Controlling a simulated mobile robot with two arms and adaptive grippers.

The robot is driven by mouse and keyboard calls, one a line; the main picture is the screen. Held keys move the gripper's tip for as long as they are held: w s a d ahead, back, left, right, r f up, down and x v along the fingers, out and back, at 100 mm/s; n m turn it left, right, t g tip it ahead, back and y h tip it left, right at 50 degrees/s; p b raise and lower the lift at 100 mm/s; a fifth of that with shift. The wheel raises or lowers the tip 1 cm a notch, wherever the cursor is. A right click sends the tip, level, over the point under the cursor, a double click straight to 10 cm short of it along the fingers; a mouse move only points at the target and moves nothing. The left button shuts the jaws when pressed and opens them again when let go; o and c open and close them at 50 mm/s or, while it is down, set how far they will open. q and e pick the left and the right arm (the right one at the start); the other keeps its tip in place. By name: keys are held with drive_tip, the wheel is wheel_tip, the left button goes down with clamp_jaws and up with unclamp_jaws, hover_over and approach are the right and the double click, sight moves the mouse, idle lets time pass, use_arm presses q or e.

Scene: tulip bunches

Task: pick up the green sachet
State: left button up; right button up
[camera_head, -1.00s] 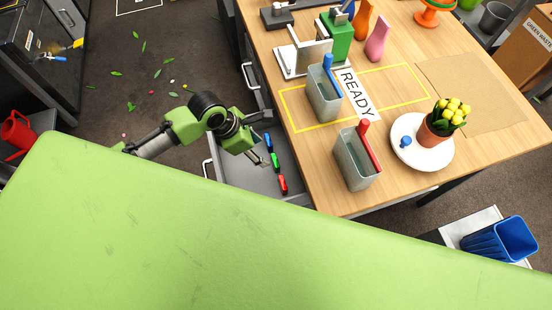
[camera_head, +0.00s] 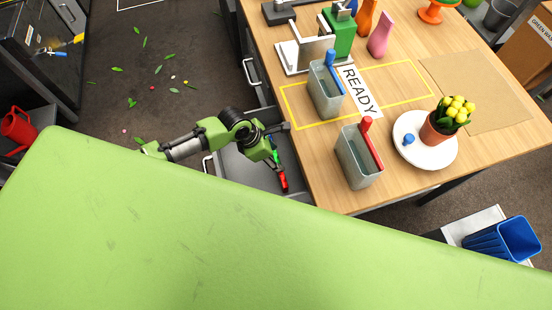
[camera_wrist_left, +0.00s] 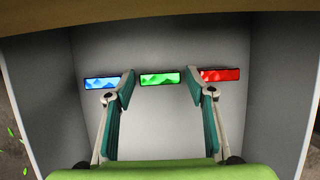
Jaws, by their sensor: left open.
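The green sachet (camera_wrist_left: 160,78) lies in the grey drawer (camera_wrist_left: 157,125), in a row between the blue sachet (camera_wrist_left: 101,83) at left and the red sachet (camera_wrist_left: 220,75) at right. My left gripper (camera_wrist_left: 159,88) is open and empty. Its two fingertips reach up on either side of the green sachet, over the gaps beside it; I see no contact. In the head view my left gripper (camera_head: 275,165) is over the drawer, with the red sachet (camera_head: 284,184) showing and the other two partly hidden by the arm. My right gripper is not in view.
The wooden table (camera_head: 400,190) stands right beside the drawer, its edge close to my left arm. Grey bins with a blue tool (camera_head: 328,75) and a red tool (camera_head: 370,143) stand near that edge.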

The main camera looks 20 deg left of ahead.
use_arm(q)
drive_tip(key=c, duration=0.5)
drive_tip(key=shift+r, duration=0.1)
